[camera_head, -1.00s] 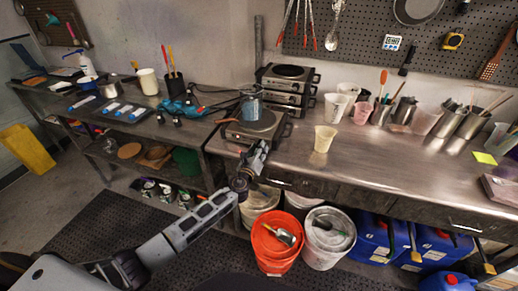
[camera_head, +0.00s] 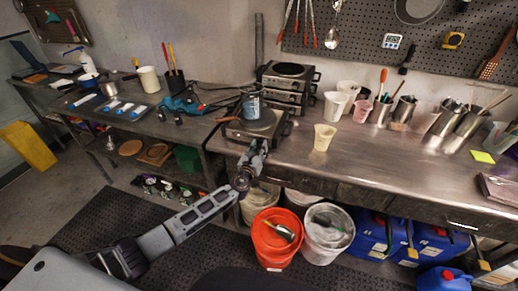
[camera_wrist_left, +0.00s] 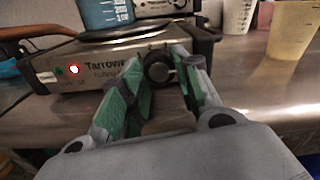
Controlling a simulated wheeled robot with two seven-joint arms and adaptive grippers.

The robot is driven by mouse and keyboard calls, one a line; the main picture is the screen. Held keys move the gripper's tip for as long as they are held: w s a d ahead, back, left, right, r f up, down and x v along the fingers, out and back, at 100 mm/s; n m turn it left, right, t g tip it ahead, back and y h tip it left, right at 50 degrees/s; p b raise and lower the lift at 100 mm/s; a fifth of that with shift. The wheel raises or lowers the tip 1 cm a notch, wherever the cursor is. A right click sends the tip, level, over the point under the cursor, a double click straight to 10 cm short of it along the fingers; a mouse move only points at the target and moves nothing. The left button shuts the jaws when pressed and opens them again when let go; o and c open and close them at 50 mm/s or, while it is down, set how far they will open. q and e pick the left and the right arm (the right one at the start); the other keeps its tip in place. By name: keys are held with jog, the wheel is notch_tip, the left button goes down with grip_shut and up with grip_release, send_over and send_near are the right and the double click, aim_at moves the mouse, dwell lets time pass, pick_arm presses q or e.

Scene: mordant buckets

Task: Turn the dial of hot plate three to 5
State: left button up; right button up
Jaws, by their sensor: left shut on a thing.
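A silver hot plate (camera_head: 250,127) with a dark round top stands at the left end of the steel bench. Its front in the left wrist view (camera_wrist_left: 98,72) carries a lit red lamp, the print "Tarrowe" and a small white label too small to read. Its black dial (camera_wrist_left: 158,68) sits between the fingertips of my left gripper (camera_head: 256,153), which is shut on it at the front of the plate. The gripper's green-padded fingers (camera_wrist_left: 160,78) hide the dial's sides; its setting cannot be read. My right gripper is out of view.
A blue graduated beaker (camera_head: 251,103) stands on the hot plate. Stacked hot plates (camera_head: 287,83) stand behind it. A cream cup (camera_head: 324,137) stands to the right on the bench. An orange bucket (camera_head: 276,242) and other buckets stand below.

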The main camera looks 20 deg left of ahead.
pick_arm(q)
jog(key=shift+s+f, duration=0.1)
jog(key=shift+f, duration=0.05)
jog(key=o, duration=1)
jog(key=shift+s+a, duration=0.2)
jog(key=shift+s, duration=5.75)
